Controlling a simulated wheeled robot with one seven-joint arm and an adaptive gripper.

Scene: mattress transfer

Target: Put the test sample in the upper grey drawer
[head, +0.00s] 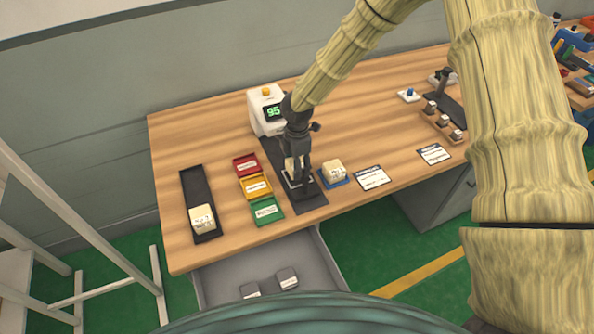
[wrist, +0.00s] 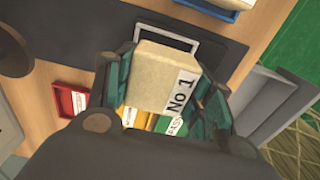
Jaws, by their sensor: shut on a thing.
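My gripper (head: 294,167) is shut on a beige block, a test sample (head: 290,163), above a dark mat (head: 306,196) with a white-outlined square. In the wrist view the sample (wrist: 162,78) is marked "No 1" and sits between the fingers (wrist: 165,90). Whether it touches the mat is unclear. A grey drawer (head: 218,281) stands open below the table front, with two small grey blocks inside. My own body hides its near part. Similar beige blocks lie on a black tray (head: 201,219) at the left and on a blue tray (head: 333,173) right of the gripper.
Red (head: 245,163), yellow (head: 256,187) and green (head: 266,211) labelled trays stand left of the mat. A white device (head: 266,106) reading 95 stands behind. White cards (head: 373,178) lie to the right. A grey cabinet (head: 440,203) is under the table's right side.

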